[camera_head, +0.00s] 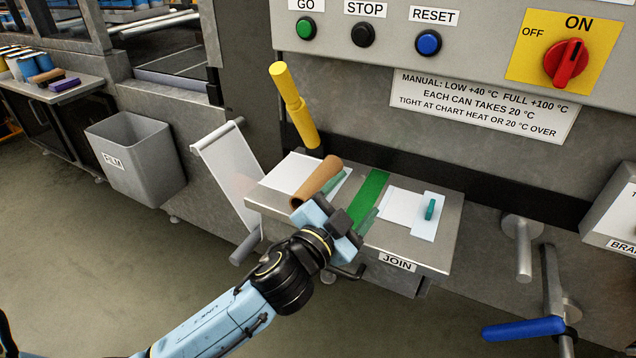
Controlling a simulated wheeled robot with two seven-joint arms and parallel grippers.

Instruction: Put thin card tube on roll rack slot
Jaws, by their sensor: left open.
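A brown card tube (316,181) lies slantwise on the left part of the steel JOIN table, one open end toward me. My left gripper (352,203) is over the front of the table, just right of the tube's near end, its jaws open. Its blue body partly hides the table; I cannot tell whether it touches the tube. I cannot make out a marked roll rack slot; bare metal pegs (523,246) stick out of the machine at the right. My right gripper is not in view.
The table (425,251) carries a green strip (369,192), white sheets and a teal-handled plate (429,212). A yellow handle (294,103) rises behind it. A white film sheet (229,177) and a grey FILM bin (140,160) stand left. A blue-handled lever (523,328) is right.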

